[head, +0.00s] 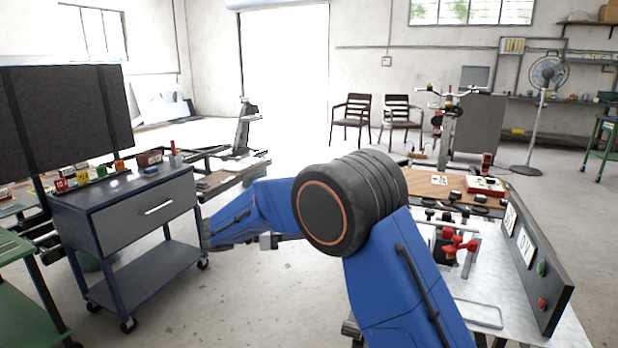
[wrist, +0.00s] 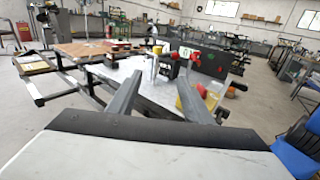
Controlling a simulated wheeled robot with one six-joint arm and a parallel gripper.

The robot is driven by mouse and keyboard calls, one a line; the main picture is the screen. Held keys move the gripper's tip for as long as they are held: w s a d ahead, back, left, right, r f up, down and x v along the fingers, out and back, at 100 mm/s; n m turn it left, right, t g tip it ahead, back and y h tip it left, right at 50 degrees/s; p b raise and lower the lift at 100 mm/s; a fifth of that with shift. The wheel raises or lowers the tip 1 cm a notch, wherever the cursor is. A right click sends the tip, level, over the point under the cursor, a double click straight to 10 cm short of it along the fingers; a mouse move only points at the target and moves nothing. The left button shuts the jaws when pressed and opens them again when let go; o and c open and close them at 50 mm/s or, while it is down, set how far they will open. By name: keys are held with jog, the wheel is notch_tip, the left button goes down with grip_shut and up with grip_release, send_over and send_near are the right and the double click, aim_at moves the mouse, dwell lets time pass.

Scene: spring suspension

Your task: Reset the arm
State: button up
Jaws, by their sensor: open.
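My blue arm (head: 405,275) rises from the bottom of the head view, bends at a large black joint (head: 345,205) and reaches left. In the wrist view my gripper (wrist: 160,95) is open, with its two grey fingers apart and nothing between them. The gripper points over a light metal worktable (wrist: 150,88), and I cannot tell its exact height above it. In the head view my gripper is not clearly visible.
The metal worktable (head: 480,312) stands right, with a red clamp-like fixture (head: 455,245) and a black control panel (head: 538,260). A dark cart (head: 125,215) stands left, bearing small items. Chairs (head: 350,115) and a fan (head: 545,90) are farther back. Open floor lies between.

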jog(key=s+d+r+m+g+y, duration=0.1)
jog(key=s+d+m+y, duration=0.3)
jog(key=d, duration=0.5)
jog(key=s+d+m+g+y, duration=0.1)
jog(key=s+d+g+y, duration=0.1)
jog(key=s+d, duration=0.5)
jog(key=s+d+r+m+g+y, duration=0.1)
jog(key=s+d+m+y, duration=0.3)
jog(key=d, duration=0.6)
jog(key=s+d+f+m+t+y, duration=0.1)
jog(key=s+m, duration=0.4)
jog(key=s, duration=0.6)
jog(key=s+d+f+m+t+y, duration=0.2)
jog(key=s+f+m+y, duration=0.4)
jog(key=s, duration=0.6)
jog(key=shift+m+t, duration=0.3)
jog(key=shift+t, duration=0.6)
